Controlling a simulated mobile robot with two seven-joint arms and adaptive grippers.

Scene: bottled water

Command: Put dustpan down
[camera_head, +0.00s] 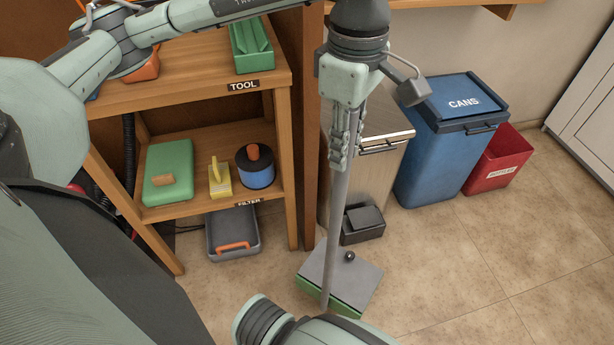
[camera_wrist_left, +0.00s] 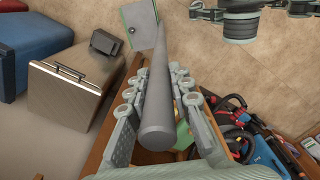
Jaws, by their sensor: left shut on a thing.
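The dustpan (camera_head: 345,272) is a flat grey pan with a green edge and a long grey handle (camera_head: 337,215). My left gripper (camera_head: 341,152) points down and is shut on the upper part of the handle, which stands nearly upright. The pan is at or just above the tiled floor; I cannot tell whether it touches. In the left wrist view the handle (camera_wrist_left: 157,95) runs between the fingers of the left gripper (camera_wrist_left: 157,88), and the pan (camera_wrist_left: 142,24) is at the top.
A wooden shelf (camera_head: 293,190) with several items stands left of the handle. A metal bin (camera_head: 370,160), a small dark box (camera_head: 362,224), a blue cans bin (camera_head: 440,155) and a red bin (camera_head: 497,160) stand behind and right. Floor on the right is clear.

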